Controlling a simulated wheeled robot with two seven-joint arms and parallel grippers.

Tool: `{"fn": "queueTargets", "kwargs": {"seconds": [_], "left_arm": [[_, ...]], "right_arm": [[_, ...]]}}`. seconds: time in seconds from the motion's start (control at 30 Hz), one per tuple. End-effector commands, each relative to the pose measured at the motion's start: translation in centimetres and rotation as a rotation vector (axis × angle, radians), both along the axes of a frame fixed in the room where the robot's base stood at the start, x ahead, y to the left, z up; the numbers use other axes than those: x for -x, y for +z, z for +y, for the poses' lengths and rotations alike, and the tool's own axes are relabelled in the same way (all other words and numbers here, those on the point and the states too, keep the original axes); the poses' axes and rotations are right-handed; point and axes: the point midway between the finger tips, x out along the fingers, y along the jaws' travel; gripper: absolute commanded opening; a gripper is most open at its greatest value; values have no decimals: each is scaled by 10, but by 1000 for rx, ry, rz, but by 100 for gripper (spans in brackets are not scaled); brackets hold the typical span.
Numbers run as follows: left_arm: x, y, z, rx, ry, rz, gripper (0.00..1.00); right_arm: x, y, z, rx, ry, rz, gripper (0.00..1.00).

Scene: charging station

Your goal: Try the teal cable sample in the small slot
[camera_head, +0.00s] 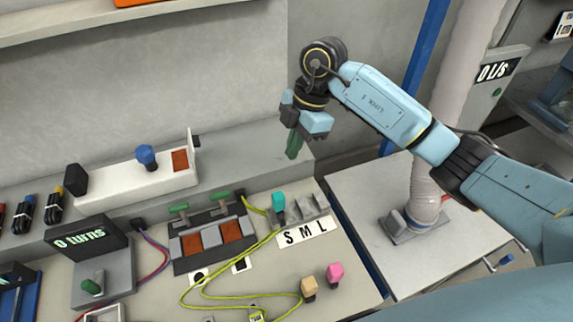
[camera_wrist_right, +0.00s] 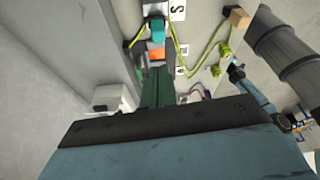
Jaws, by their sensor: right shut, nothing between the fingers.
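The teal cable sample (camera_head: 278,202) stands upright at the left end of a grey slotted block (camera_head: 309,207), at the S end of its S M L label (camera_head: 305,232). How deep it sits in the small slot I cannot tell. The teal sample also shows near the top of the right wrist view (camera_wrist_right: 158,30). My right gripper (camera_head: 293,147) is shut and empty, with green fingers pointing down, in the air behind and above the sample, apart from it. My left gripper is not in view.
A tan sample (camera_head: 309,286) and a pink sample (camera_head: 336,272) stand at the table's front right. Yellow-green cable (camera_head: 225,298) loops in front. A panel with green handles (camera_head: 207,235) lies left of the block. A ribbed hose (camera_head: 427,180) rises on the right.

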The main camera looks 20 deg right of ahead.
Motion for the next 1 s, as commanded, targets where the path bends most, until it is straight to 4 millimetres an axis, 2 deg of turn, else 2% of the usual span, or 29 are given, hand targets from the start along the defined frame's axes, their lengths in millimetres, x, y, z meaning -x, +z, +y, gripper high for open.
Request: {"fn": "queueTargets", "kwargs": {"seconds": [0.1, 0.2, 0.67, 0.83, 1.0], "left_arm": [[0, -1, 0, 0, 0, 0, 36], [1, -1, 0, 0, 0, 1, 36], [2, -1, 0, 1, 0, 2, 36], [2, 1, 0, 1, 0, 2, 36], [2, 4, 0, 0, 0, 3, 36]], "right_arm": [[-2, 16, -6, 1, -2, -2, 0], [-2, 24, -8, 1, 0, -1, 0], [-1, 27, -8, 0, 17, -4, 0], [-2, 22, -6, 4, 166, -47, 0], [-2, 15, -1, 9, 463, -130, 0]]}}
